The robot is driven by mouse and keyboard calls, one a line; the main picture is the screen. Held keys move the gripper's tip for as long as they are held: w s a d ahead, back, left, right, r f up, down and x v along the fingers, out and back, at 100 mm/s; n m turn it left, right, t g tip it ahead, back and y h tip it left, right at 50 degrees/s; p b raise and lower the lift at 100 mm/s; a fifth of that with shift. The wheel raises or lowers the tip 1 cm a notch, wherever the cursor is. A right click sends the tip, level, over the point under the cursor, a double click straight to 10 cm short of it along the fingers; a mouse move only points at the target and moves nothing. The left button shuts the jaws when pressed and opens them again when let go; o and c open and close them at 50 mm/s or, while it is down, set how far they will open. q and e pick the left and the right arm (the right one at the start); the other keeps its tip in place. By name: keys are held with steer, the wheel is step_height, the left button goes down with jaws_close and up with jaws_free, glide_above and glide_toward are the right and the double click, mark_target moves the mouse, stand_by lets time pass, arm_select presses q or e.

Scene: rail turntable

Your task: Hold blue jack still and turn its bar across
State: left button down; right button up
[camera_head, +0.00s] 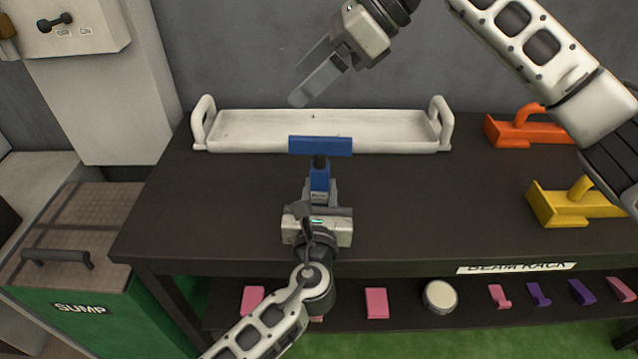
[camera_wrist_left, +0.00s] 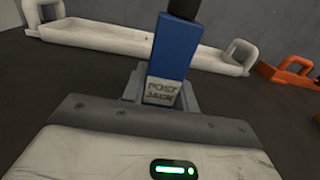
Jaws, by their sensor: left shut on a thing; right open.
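The blue jack (camera_head: 319,179) stands upright on the dark table, with a label reading "POST JACK" in the left wrist view (camera_wrist_left: 172,62). Its blue bar (camera_head: 320,146) sits on top of a dark stem and lies left to right in the head view. My left gripper (camera_head: 318,196) is shut on the jack's lower post from the front, and its fingers show on both sides of the post. My right gripper (camera_head: 318,78) is open and empty, raised above and behind the bar, over the white tray. The jack's foot is hidden by my left gripper.
The white tray (camera_head: 228,147) with two end handles lies behind the jack. An orange tool (camera_head: 520,131) and a yellow tool (camera_head: 567,207) stand at the right of the table (camera_head: 430,215). Pink and purple pieces and a round white item (camera_head: 440,296) lie on the shelf below.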

mark_target(325, 138)
steer(key=d+f+h, duration=0.2)
steer(key=d, duration=0.1)
steer(key=d+f+h, duration=0.2)
steer(key=shift+w+d+t, duration=0.25)
steer(key=shift+w+t, duration=0.05)
steer(key=shift+w, duration=0.1)
steer(key=shift+x, duration=4.9)
steer(key=shift+r, duration=0.1)
steer(key=shift+r, duration=3.95)
steer(key=d, duration=0.2)
steer(key=d+r, duration=0.1)
steer(key=d, duration=0.1)
steer(key=shift+d, duration=0.25)
steer(key=shift+x, duration=5.05)
steer(key=shift+c, duration=0.3)
